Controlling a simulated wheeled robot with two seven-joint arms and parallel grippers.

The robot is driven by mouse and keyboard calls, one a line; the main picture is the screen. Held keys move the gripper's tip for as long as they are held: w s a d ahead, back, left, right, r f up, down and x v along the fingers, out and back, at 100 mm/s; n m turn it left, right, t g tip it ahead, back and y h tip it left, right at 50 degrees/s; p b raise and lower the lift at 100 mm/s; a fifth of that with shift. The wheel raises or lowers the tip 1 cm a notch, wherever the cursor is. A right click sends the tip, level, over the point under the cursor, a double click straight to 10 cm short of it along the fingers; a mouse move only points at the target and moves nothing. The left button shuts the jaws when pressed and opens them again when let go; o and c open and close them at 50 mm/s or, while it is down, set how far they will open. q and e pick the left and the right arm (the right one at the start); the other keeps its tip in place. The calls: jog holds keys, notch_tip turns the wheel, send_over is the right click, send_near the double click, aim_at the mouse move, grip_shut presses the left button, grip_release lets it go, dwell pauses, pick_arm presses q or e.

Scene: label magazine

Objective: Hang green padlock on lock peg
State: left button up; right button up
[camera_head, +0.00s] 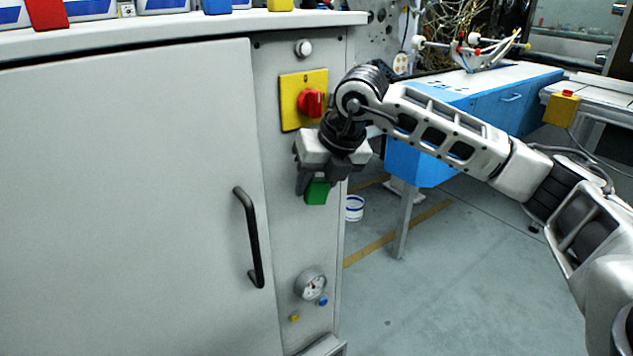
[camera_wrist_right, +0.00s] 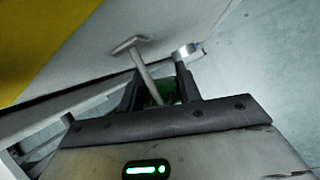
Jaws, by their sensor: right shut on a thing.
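The green padlock (camera_head: 317,192) hangs below my right gripper (camera_head: 318,181) in the head view, close to the grey cabinet's narrow front panel. The gripper is shut on it. In the wrist view, part of the green padlock (camera_wrist_right: 161,92) shows between the two dark fingers of the right gripper (camera_wrist_right: 160,85). A pale T-shaped rod (camera_wrist_right: 140,62), which looks like the lock peg, runs across the view just in front of the padlock. I cannot tell whether the shackle is around it. In the head view the gripper hides the peg. My left gripper is not in view.
A yellow plate with a red rotary switch (camera_head: 310,102) sits just above the gripper. A black door handle (camera_head: 248,237) is to the left, and a gauge (camera_head: 311,285) is below. A white bucket (camera_head: 354,208) stands on the open floor behind.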

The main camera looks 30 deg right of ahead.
jog(key=o, duration=1.1)
jog(key=shift+f, duration=0.15)
